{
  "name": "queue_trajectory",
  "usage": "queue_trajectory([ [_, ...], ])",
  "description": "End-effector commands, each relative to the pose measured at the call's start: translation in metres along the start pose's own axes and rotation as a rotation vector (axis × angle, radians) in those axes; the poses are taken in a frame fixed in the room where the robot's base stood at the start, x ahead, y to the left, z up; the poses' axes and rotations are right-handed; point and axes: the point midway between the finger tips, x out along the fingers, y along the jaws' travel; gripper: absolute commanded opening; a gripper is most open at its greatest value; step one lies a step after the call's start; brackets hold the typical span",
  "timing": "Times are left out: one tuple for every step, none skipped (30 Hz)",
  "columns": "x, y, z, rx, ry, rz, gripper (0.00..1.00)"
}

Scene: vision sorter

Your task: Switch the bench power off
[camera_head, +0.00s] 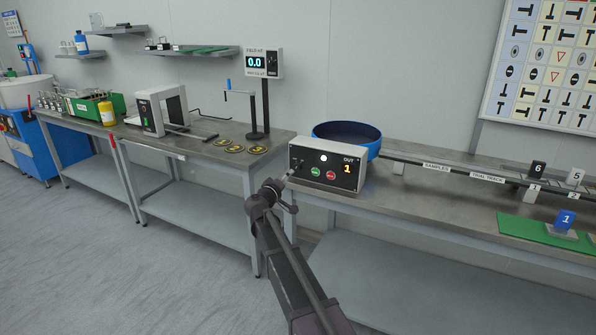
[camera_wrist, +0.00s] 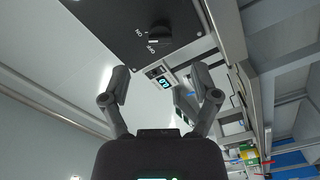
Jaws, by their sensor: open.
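The control box (camera_head: 345,158) stands at the left end of the right bench. Its dark face has a white lamp, a green button, a red button and an OUT display reading 1. In the wrist view, a black rotary knob (camera_wrist: 159,36) sits on a dark panel with ON and OFF labels beside it. I cannot tell clearly which label the knob points to. My gripper (camera_head: 288,176) is close to the left part of the box's face. In the wrist view, my gripper (camera_wrist: 160,85) has its fingers spread and empty, with the knob beyond the fingertips, apart from them.
A blue bowl (camera_head: 347,135) stands behind the box. A track (camera_head: 450,172) runs right along the bench, with a green mat (camera_head: 540,233) in front. A field meter (camera_head: 263,63) stands on the left bench (camera_head: 190,148). Floor is clear at lower left.

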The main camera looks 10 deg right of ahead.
Motion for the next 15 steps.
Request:
queue_trajectory([
  [0.011,-0.001,-0.001,0.0,-0.001,0.0,0.78],
  [0.015,-0.001,-0.002,0.0,-0.001,0.0,0.78],
  [0.021,-0.001,-0.002,0.0,-0.001,0.0,0.78],
  [0.026,-0.001,-0.001,0.0,-0.001,0.0,0.78],
  [0.031,-0.001,-0.001,0.0,-0.001,0.001,0.78],
  [0.037,-0.001,-0.001,0.0,-0.001,0.001,0.78],
  [0.041,-0.001,-0.001,0.0,-0.001,0.0,0.78],
  [0.045,-0.001,-0.001,0.0,0.0,0.0,0.78],
  [0.05,-0.001,-0.001,0.0,0.0,0.0,0.78],
  [0.054,-0.001,-0.001,0.0,0.0,0.0,0.78],
  [0.057,-0.001,-0.001,0.0,0.0,0.0,0.78],
  [0.061,-0.001,-0.001,0.0,0.0,0.0,0.78],
  [0.064,-0.001,-0.001,0.0,0.0,0.0,0.78],
  [0.067,-0.001,-0.001,0.0,0.0,0.0,0.78],
  [0.07,-0.001,-0.001,0.0,0.0,0.0,0.78],
])
